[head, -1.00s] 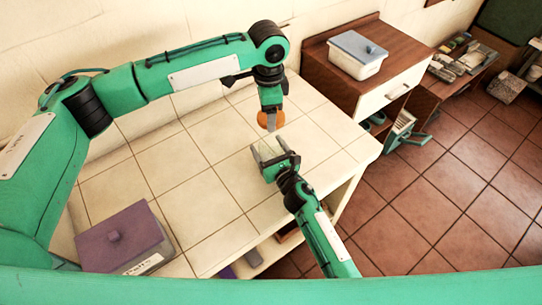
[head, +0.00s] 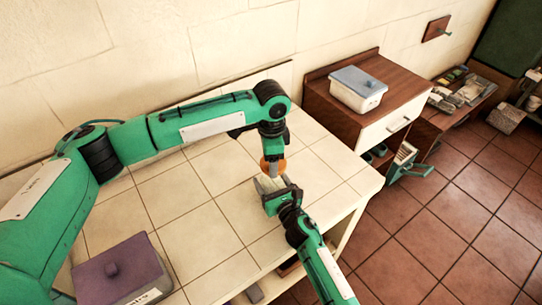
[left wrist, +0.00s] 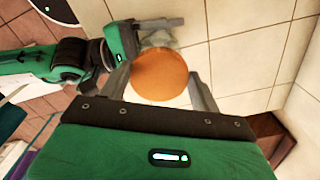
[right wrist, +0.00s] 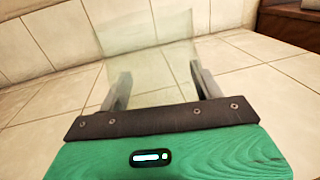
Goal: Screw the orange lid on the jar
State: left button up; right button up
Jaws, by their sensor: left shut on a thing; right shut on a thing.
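The orange lid (head: 274,166) is between the fingers of my left gripper (head: 272,160), which points down over the tiled counter. In the left wrist view the round lid (left wrist: 160,75) is gripped at its sides. The clear, pale jar (head: 266,184) is in my right gripper (head: 272,192), just below the lid. The right wrist view shows the see-through jar (right wrist: 152,60) between both fingers. In the left wrist view part of the jar (left wrist: 157,39) shows beyond the lid. I cannot tell whether lid and jar touch.
A purple lidded box (head: 120,270) stands at the counter's near left. A brown cabinet (head: 345,115) at the right carries a white tub with a blue-grey lid (head: 358,88). The tiled counter (head: 190,240) is mostly bare. The tiled floor lies beyond its right edge.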

aim_at(273, 186)
pick_arm(q)
jog(key=shift+f, duration=0.9)
jog(key=shift+f, duration=0.55)
